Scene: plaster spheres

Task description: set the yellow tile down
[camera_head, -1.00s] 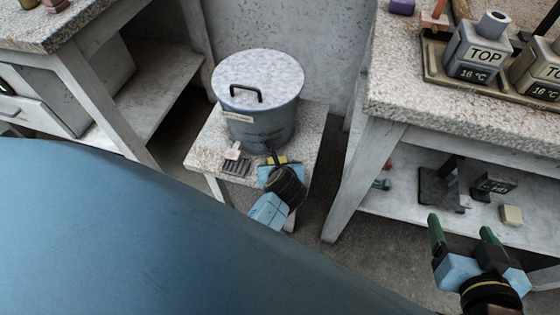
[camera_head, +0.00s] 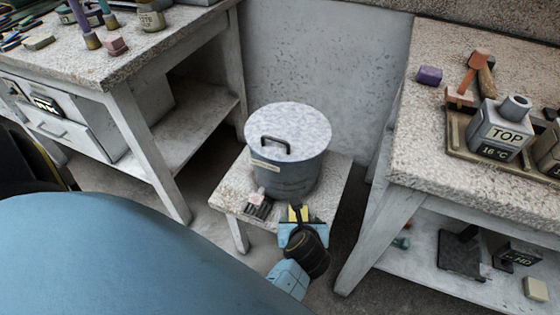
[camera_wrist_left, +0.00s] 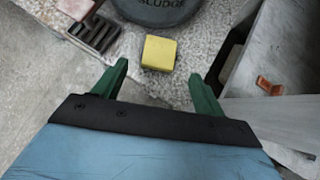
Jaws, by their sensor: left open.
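The yellow tile (camera_wrist_left: 159,53) lies on the speckled top of a low stool (camera_head: 336,176), near its front edge. In the head view the tile (camera_head: 298,213) shows only in part behind my left gripper (camera_head: 300,220). In the left wrist view my left gripper (camera_wrist_left: 158,69) is open, its green fingers apart to either side. The tile sits between and slightly beyond the fingertips, with a gap on each side. My right gripper is not in view.
A lidded grey bucket (camera_head: 289,150) marked SLUDGE stands on the stool behind the tile. A dark slotted piece (camera_wrist_left: 95,32) and a pink piece lie left of the tile. Workbenches flank the stool, the right one (camera_head: 440,130) close by.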

